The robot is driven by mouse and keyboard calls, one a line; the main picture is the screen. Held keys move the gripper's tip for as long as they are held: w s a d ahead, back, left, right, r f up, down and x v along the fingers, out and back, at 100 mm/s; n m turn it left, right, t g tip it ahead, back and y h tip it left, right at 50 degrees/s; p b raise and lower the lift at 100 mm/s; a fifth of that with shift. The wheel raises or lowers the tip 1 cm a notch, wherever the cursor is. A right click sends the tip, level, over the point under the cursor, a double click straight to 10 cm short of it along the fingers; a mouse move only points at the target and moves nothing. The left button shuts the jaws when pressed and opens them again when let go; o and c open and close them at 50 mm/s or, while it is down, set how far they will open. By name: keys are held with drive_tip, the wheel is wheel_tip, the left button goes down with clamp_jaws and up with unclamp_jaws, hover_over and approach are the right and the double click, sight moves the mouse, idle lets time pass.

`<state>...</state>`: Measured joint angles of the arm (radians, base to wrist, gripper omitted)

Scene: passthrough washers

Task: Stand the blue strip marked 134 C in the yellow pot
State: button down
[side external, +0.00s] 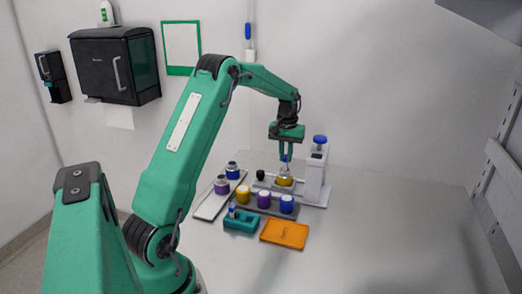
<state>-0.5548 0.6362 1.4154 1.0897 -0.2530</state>
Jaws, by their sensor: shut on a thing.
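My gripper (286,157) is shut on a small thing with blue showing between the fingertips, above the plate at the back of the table. Just below it is a clear vessel with yellow in its lower part (284,181); I cannot tell whether the blue belongs to this vessel or to a separate strip. No 134 C marking is legible. The yellow pot (243,195) stands upright at the left end of a grey tray, to the left of and nearer than my gripper. Nothing visibly stands up out of it.
A purple pot (264,199) and a blue pot (287,204) share the grey tray. A teal holder (241,222) with a small blue-and-white item and an orange tray (284,234) lie in front. A white stand (315,176) rises right of my gripper. The table's right side is clear.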

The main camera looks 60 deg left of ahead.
drive_tip(key=shift+f, duration=1.3)
idle(1.1)
drive_tip(key=c, duration=0.9)
unclamp_jaws()
drive_tip(key=shift+c, duration=0.2)
drive_tip(key=shift+r, duration=0.15)
drive_tip(key=shift+r, duration=3.85)
